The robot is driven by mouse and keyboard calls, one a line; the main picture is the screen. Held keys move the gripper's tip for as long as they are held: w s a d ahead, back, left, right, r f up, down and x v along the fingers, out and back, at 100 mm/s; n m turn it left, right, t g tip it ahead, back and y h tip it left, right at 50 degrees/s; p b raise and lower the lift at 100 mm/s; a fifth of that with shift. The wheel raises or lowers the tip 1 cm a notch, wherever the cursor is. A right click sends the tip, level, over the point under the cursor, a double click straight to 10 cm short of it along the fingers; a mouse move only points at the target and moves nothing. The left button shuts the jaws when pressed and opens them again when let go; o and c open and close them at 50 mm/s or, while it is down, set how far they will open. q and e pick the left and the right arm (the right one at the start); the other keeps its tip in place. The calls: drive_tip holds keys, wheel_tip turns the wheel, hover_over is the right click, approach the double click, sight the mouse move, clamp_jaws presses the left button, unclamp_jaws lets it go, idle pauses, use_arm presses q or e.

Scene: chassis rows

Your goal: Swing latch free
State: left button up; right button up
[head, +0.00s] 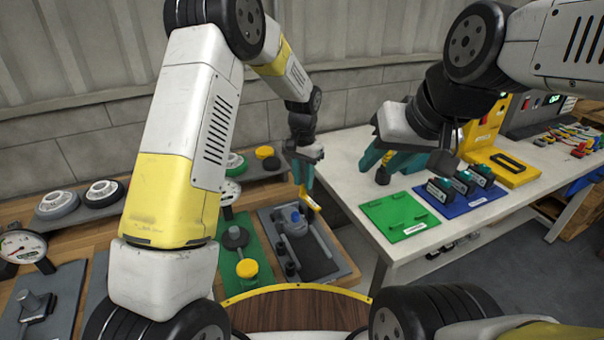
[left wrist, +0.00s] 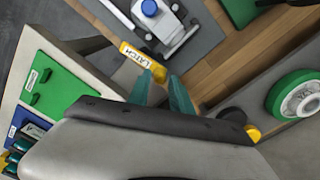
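The latch is a yellow bar end marked LATCH (left wrist: 137,55); in the head view it is a small yellow strip (head: 313,203) over the grey fixture (head: 335,262). My left gripper (head: 304,186) points down at it. In the left wrist view its teal fingertips (left wrist: 163,80) stand apart, close to the latch's near end; contact is unclear. My right gripper (head: 390,163) hangs above the white table. A yellow piece with a dark round end (head: 382,176) shows between its teal fingers; I cannot tell whether it is gripped.
The fixture has a blue knob (left wrist: 149,8) and dark pegs. A green board with a yellow knob (head: 246,268) lies left of it. A green plate (head: 400,216) and blue plate (head: 462,195) lie on the white table (head: 350,160).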

use_arm(q)
drive_tip(key=shift+r, duration=2.6)
drive_tip(key=shift+a+r, duration=0.1)
drive_tip(key=shift+r, duration=0.1)
drive_tip(key=s+a+r+n+t+h, duration=0.1)
drive_tip(key=s+a+r+n+t, duration=0.1)
drive_tip(key=s+a+r, duration=0.5)
drive_tip(key=s+a+r+n+t+h, duration=0.1)
drive_tip(key=s+a+r, duration=0.3)
drive_tip(key=r, duration=0.5)
drive_tip(key=s+a+r+n+t, duration=0.1)
drive_tip(key=s+a, duration=0.1)
drive_tip(key=s, duration=0.6)
drive_tip(key=s+a+r+n+t, duration=0.1)
drive_tip(key=s+a+n+t, duration=0.1)
drive_tip(key=s, duration=0.7)
drive_tip(key=shift+a+n, duration=0.3)
drive_tip(key=shift+a, duration=0.05)
